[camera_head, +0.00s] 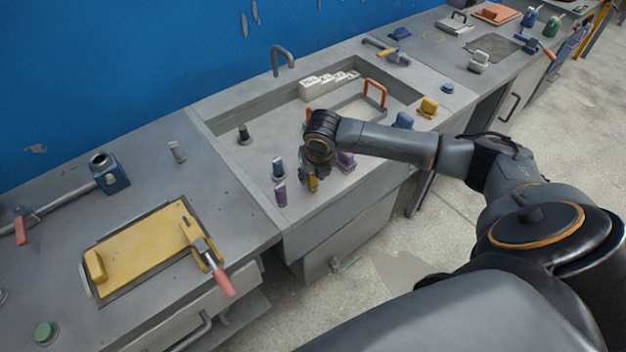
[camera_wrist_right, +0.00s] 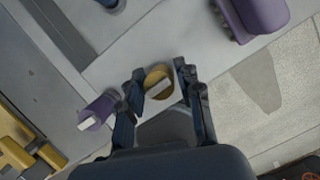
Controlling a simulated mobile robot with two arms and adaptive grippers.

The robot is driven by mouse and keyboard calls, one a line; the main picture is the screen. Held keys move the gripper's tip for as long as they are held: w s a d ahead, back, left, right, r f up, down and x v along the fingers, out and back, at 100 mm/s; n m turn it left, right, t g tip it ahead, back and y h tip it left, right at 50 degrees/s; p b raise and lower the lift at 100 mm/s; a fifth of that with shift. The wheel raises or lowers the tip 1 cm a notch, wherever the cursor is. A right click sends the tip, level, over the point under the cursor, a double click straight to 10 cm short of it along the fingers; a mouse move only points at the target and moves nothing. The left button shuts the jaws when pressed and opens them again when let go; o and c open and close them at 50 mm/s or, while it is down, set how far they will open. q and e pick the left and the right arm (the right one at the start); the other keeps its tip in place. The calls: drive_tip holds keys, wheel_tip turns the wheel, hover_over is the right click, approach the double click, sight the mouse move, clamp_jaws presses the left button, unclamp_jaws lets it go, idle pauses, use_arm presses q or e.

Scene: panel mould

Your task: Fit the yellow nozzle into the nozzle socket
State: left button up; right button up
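The yellow nozzle (camera_head: 313,184) stands at the front of the sink bench, partly hidden under my right gripper (camera_head: 318,160). In the right wrist view the nozzle (camera_wrist_right: 158,92) shows end-on, with a pale mark on top, between the fingers of my right gripper (camera_wrist_right: 162,85). The fingers are apart, with a small gap on the nozzle's right side. A blue pipe fitting with a round dark opening (camera_head: 108,172) lies on the left bench; I cannot tell for sure whether it is the nozzle socket. My left gripper is not in view.
A purple nozzle-like piece (camera_head: 280,194) and a blue one (camera_head: 278,168) stand left of my gripper; a purple block (camera_head: 346,161) is on its right. A yellow panel (camera_head: 150,250) with a red-handled tool (camera_head: 218,270) lies on the left bench. A tap (camera_head: 283,60) stands behind the sink.

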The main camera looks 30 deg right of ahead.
clamp_jaws()
drive_tip(key=shift+r, duration=0.15)
